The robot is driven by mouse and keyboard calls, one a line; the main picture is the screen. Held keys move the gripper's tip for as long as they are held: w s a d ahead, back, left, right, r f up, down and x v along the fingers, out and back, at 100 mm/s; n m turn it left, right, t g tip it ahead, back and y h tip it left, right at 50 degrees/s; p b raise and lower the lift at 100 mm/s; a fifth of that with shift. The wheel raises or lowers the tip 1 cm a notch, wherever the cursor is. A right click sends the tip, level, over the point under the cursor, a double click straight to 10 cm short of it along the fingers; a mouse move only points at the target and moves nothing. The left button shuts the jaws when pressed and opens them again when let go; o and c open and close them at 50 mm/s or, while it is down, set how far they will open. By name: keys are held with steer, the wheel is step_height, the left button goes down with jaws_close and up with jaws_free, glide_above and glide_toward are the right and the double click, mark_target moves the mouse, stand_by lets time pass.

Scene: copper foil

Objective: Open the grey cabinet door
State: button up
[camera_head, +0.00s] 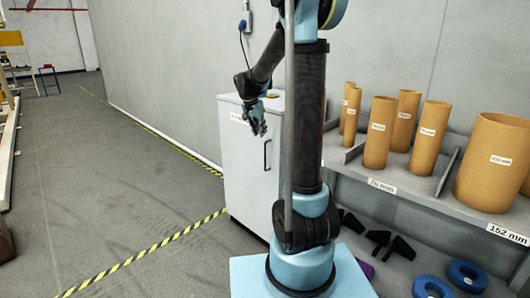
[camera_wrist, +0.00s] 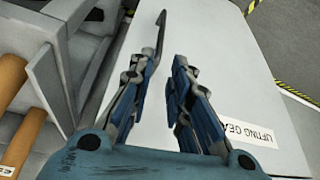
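The grey cabinet (camera_head: 240,165) stands against the wall, left of my arm, with its door closed. Its dark upright handle (camera_head: 267,155) is on the right side of the door front. My gripper (camera_head: 257,125) is above the handle, near the top front of the cabinet. In the wrist view my gripper (camera_wrist: 165,65) is open and empty, its two fingers apart over the pale door (camera_wrist: 215,65). A dark hooked bar, seemingly the handle (camera_wrist: 160,28), shows just beyond the left fingertip; I cannot tell whether they touch. A "LIFTING GEAR" label (camera_wrist: 249,132) is at the right.
A shelf (camera_head: 425,190) with several brown tubes (camera_head: 380,130) stands to the right of the cabinet. Blue rings (camera_head: 467,275) and black brackets lie below it. Yellow-black tape (camera_head: 150,250) marks the floor. The floor left of the cabinet is clear.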

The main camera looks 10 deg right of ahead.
steer(key=x, duration=1.2)
steer(key=shift+d+f, duration=0.15)
steer(key=shift+f, duration=0.2)
steer(key=shift+w, duration=0.1)
jaws_close()
